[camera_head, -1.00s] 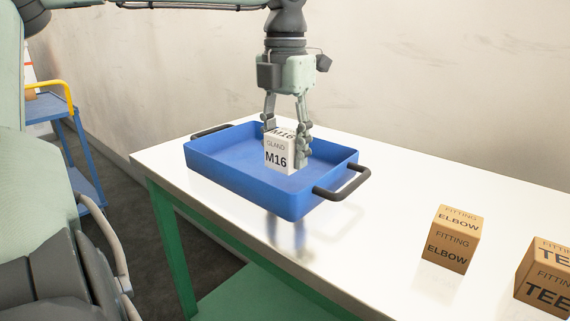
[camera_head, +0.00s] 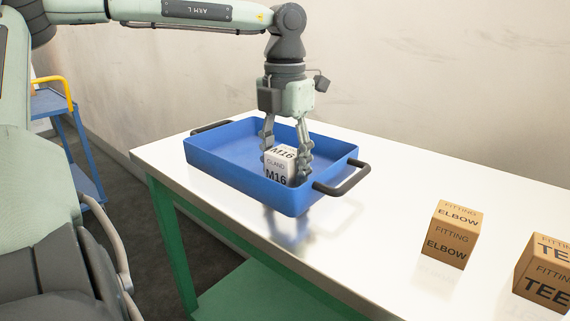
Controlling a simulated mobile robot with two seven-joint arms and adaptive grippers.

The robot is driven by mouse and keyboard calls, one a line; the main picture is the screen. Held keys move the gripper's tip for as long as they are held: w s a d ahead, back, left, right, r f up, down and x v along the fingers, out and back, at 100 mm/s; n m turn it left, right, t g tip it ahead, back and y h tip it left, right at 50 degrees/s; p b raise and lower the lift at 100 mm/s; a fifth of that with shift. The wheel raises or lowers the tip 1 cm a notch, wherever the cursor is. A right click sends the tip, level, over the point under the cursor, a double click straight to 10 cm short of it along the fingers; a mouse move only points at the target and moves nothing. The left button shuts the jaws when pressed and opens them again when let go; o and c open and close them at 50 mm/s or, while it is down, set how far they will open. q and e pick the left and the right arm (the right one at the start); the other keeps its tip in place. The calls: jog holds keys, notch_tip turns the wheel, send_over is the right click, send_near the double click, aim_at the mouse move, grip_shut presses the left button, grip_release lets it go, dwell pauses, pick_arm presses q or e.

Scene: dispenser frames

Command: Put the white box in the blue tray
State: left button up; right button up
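The white box (camera_head: 279,166), marked "GLAND M16", is upright inside the blue tray (camera_head: 228,178), near its front right part. The tray's front wall hides the box's lower edge, so I cannot tell whether it touches the tray floor. My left gripper (camera_head: 286,160) points down from above, with its fingers shut on two opposite sides of the box. The tray sits on the white-topped table and has dark handles at both ends. My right gripper is out of view.
A brown "FITTING ELBOW" box (camera_head: 450,236) and a brown "TEE" box (camera_head: 545,273) stand on the table (camera_head: 385,225) at the right. The tabletop between them and the tray is clear. A wall rises behind the table. A blue cart (camera_head: 52,103) stands at the far left.

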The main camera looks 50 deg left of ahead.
aim_at(285, 152)
pick_arm(q)
jog(key=shift+o, duration=0.8)
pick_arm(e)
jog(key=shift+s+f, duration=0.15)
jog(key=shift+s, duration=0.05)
pick_arm(q)
jog(key=shift+r, duration=0.1)
jog(key=shift+w+r, duration=0.1)
jog(key=shift+r, duration=0.75)
notch_tip(285, 152, up, 10)
jog(key=shift+f, duration=0.2)
jog(key=shift+r, duration=0.45)
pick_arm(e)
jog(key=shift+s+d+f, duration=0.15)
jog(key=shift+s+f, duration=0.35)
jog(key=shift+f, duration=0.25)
